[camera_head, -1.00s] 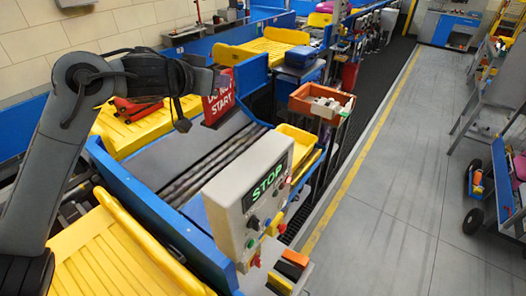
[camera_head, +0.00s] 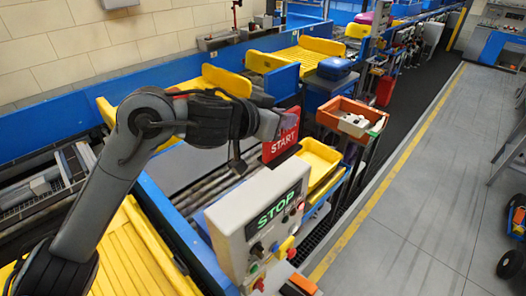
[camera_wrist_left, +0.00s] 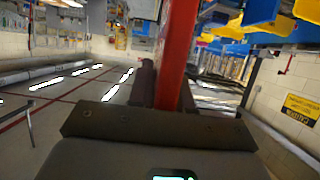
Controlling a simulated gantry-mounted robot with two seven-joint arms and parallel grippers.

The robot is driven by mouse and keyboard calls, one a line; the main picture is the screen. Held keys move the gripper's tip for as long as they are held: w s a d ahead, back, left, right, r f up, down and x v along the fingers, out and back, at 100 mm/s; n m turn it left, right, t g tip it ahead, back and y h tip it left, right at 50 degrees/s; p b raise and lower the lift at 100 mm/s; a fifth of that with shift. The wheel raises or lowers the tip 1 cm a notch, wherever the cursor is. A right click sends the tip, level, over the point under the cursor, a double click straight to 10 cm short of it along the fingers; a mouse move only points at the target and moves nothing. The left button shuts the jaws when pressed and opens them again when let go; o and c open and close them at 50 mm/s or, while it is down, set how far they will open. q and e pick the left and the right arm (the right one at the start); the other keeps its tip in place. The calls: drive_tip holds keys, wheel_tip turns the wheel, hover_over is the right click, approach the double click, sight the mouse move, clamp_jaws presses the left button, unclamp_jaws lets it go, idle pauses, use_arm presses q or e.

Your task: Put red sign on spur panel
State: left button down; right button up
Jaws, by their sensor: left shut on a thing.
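The red sign (camera_head: 281,134) with white lettering, "START" legible, is in the head view, upright above the conveyor rollers. My left gripper (camera_head: 272,124) is at the sign's left edge and shut on it; its fingertips are partly hidden. In the left wrist view the sign (camera_wrist_left: 177,55) shows edge-on as a red strip between the fingers. The spur panel (camera_head: 257,217) is a pale box with a lit green STOP display, buttons and knobs, standing below and in front of the sign. My right gripper is not in view.
A yellow tray (camera_head: 318,160) lies behind the panel. An orange bin (camera_head: 351,116) with small items stands at the right. A blue case (camera_head: 334,68) is further back. Blue conveyor side rails run beside the panel.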

sight(262, 155)
use_arm(q)
drive_tip(key=s+a+f, duration=0.1)
drive_tip(key=a, duration=0.1)
drive_tip(key=s+a+f+p, duration=0.1)
drive_tip(key=s+a+f, duration=0.1)
drive_tip(key=shift+s, duration=0.1)
wheel_tip(262, 155, down, 3)
drive_tip(key=shift+f+p, duration=0.15)
drive_tip(key=shift+p, duration=0.2)
drive_tip(key=shift+f, duration=0.35)
drive_tip(key=shift+f, duration=0.15)
drive_tip(key=c, duration=1.1)
unclamp_jaws()
drive_tip(key=shift+o, duration=0.2)
